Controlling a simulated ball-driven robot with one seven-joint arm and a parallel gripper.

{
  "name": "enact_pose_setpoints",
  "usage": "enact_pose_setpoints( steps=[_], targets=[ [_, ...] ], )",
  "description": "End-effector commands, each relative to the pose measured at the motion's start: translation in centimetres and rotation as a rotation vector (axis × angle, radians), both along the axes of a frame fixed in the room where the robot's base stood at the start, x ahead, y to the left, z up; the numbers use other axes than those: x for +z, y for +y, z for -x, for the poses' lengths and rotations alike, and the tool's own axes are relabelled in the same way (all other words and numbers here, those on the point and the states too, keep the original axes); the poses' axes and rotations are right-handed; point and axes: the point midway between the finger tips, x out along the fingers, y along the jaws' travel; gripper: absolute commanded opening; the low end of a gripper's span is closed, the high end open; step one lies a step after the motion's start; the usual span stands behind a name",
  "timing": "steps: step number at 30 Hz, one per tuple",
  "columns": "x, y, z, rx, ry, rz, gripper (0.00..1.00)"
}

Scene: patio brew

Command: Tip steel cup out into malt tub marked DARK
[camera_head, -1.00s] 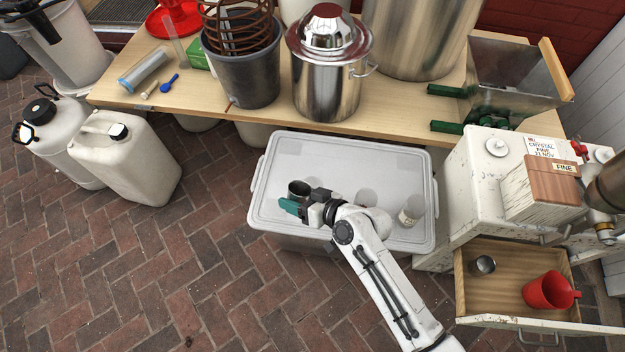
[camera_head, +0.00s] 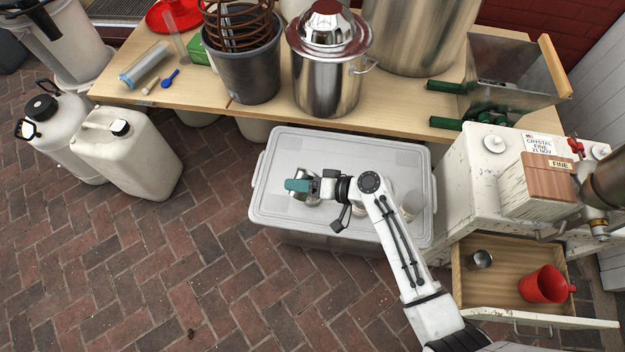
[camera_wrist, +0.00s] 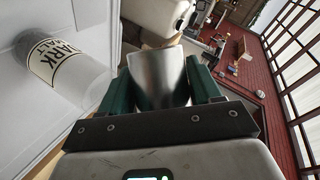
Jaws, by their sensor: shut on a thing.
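My gripper (camera_head: 300,186) is over the left half of a white lidded bin, its green fingers shut on a steel cup (camera_head: 304,200). The cup is mostly hidden behind the fingers in the head view; in the wrist view the steel cup (camera_wrist: 160,80) sits between both fingers. A clear tub with a label reading DARK MALT (camera_wrist: 48,62) is at the left of the wrist view, apart from the cup. In the head view a pale tub (camera_head: 411,203) stands on the bin's right part, partly behind my arm; its label is unreadable there. The cup's contents are not visible.
The white bin lid (camera_head: 275,210) is the surface under the gripper. An open drawer (camera_head: 470,300) at right holds a small metal cup (camera_head: 480,259) and a red jug (camera_head: 543,285). The wooden bench (camera_head: 400,118) with a steel pot (camera_head: 328,85) runs behind.

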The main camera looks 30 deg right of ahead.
Motion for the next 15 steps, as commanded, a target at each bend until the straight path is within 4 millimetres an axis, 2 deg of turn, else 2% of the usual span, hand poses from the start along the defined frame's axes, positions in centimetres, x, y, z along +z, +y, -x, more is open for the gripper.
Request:
enact_pose_setpoints(
  steps=[8, 15],
  targets=[
    [0.9, -0.19, -0.14, -0.002, 0.075, -0.115, 0.32],
    [-0.03, -0.3, -0.21, -0.002, 0.141, -0.217, 0.32]
  ],
)
